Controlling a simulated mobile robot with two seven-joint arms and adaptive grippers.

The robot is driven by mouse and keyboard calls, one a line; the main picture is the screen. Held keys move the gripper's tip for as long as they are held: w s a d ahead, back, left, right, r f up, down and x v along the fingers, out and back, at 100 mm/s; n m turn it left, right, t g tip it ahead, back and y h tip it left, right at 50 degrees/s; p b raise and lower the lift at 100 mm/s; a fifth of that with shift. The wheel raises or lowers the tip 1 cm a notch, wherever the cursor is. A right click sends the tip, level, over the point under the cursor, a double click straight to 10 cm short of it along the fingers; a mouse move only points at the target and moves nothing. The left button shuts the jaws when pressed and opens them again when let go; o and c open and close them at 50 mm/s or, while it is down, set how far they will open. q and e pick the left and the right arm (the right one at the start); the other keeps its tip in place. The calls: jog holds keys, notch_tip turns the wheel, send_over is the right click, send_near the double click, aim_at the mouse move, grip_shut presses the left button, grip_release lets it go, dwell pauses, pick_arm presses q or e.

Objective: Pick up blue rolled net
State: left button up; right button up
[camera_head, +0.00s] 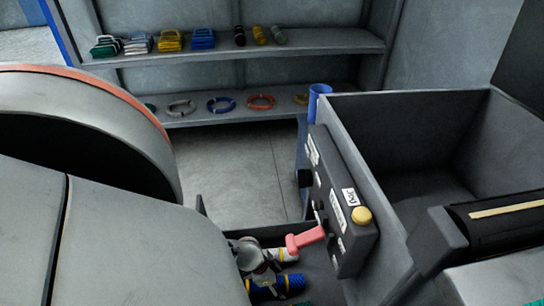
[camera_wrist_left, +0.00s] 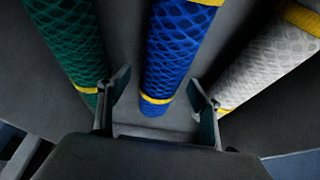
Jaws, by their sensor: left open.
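The blue rolled net (camera_wrist_left: 180,45) has a yellow band near its end and lies in a dark bin, between a green rolled net (camera_wrist_left: 68,40) and a white rolled net (camera_wrist_left: 270,60). In the head view the blue net (camera_head: 276,287) shows low in the middle, partly hidden by my left gripper (camera_head: 262,268). In the left wrist view my left gripper (camera_wrist_left: 159,92) is open, with a finger to each side of the blue net's banded end. I cannot tell how far its fingertips are above the net. My right gripper is not in view.
A large grey drum (camera_head: 90,110) is at left. Shelves (camera_head: 300,45) at the back hold folded nets and coiled ropes. A grey open container (camera_head: 420,130) is at right.

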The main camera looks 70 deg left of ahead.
pick_arm(q)
jog(key=shift+d+f, duration=0.1)
jog(key=shift+f, duration=0.3)
jog(key=shift+w+r, duration=0.15)
jog(key=shift+w, duration=0.1)
jog(key=c, duration=1.6)
jog(key=shift+r, duration=0.1)
jog(key=shift+c, duration=0.2)
